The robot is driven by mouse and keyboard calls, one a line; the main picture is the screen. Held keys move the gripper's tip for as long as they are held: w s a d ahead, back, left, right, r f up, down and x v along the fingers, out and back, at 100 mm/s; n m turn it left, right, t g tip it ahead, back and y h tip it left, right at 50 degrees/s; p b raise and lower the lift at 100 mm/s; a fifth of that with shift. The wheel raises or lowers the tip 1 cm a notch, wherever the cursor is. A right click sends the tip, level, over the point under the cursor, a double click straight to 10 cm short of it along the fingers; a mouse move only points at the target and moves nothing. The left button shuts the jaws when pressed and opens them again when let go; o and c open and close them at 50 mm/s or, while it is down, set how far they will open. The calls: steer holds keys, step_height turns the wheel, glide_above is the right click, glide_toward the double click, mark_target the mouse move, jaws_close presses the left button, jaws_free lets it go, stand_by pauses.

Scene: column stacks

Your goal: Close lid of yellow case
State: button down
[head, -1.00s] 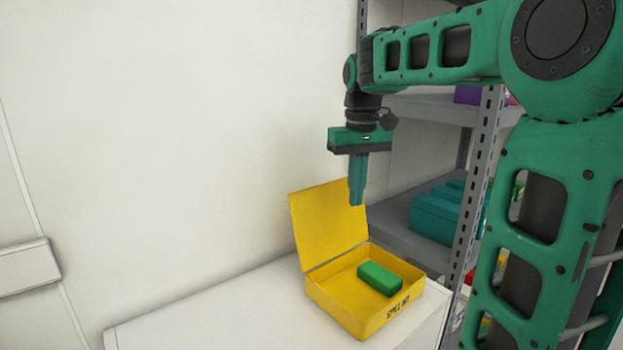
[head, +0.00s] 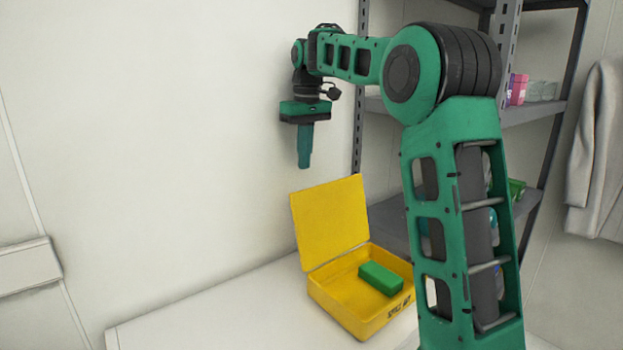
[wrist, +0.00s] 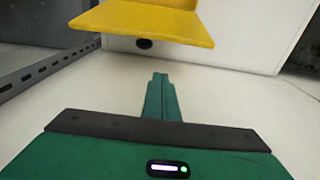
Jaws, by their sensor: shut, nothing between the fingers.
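The yellow case (head: 358,322) stands on the white surface with its lid (head: 328,222) raised, tilted back from the hinge. Black lettering marks the case's front. A green block (head: 381,278) lies inside. In the wrist view my shut fingers (wrist: 160,76) show in the middle, and a yellow panel (wrist: 145,22), seemingly the lid, spans the top. Whether my gripper is in front of or behind the lid is hard to tell.
The white surface (head: 240,310) is bare left of the case. A pale wall (head: 180,130) rises behind. Grey shelving (head: 390,215) stands behind and right of the case, partly hidden by my arm. A pale coat (head: 597,150) hangs at the far right.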

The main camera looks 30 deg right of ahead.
steer(key=shift+s+d+f, duration=0.2)
steer(key=shift+s+f, duration=0.7)
steer(key=shift+f, duration=0.2)
steer(key=shift+s+d+f, duration=0.15)
steer(key=shift+s+f, duration=0.7)
steer(key=shift+f, duration=0.2)
